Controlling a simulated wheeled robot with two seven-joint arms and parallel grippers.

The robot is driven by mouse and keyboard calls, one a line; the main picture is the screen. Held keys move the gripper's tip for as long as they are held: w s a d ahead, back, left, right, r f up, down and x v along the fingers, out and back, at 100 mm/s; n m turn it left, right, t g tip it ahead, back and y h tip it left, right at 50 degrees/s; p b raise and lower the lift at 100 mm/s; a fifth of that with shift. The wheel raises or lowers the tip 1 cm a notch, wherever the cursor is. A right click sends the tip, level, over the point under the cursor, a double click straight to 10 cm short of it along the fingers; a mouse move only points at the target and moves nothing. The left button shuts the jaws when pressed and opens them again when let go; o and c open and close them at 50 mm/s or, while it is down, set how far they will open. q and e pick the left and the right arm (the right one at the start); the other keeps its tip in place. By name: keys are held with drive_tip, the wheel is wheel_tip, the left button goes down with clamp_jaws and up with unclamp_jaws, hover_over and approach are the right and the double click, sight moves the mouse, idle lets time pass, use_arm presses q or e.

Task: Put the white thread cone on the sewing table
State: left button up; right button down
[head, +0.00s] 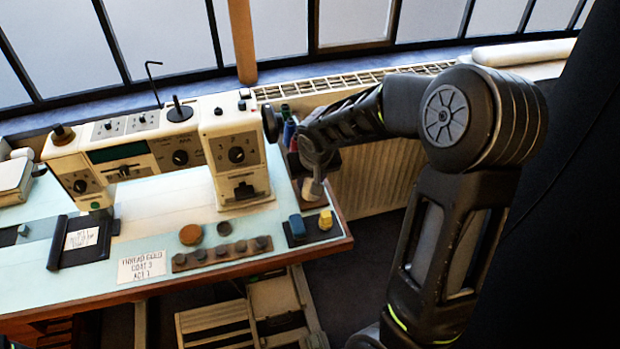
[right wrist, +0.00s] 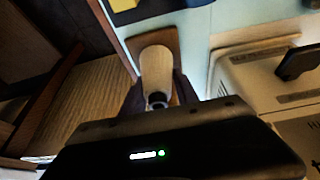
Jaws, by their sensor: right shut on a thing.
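The sewing table (head: 105,275) has a pale blue top with a wooden edge and fills the left of the head view. My right gripper (head: 312,176) is at the table's right edge, beside the cream sewing machine. In the right wrist view, its fingers (right wrist: 160,96) are shut on the white thread cone (right wrist: 156,66). The cone also shows as a small pale shape in the head view (head: 313,189). Its far end is over or against a brown square piece (right wrist: 163,43) at the table's edge; I cannot tell whether they touch. My left gripper is not in view.
The cream sewing machine (head: 235,150) stands along the table's back. Blue and yellow blocks (head: 326,220) sit on a dark tray at the front right corner. A row of dark round pieces (head: 222,252) lies near the front edge. A ribbed radiator (head: 375,180) is behind.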

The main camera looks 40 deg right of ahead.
drive_tip(key=c, duration=0.8)
unclamp_jaws()
drive_tip(key=shift+c, duration=0.2)
drive_tip(key=v, duration=0.7)
drive_tip(key=shift+s+r, duration=0.15)
drive_tip(key=shift+r, duration=0.2)
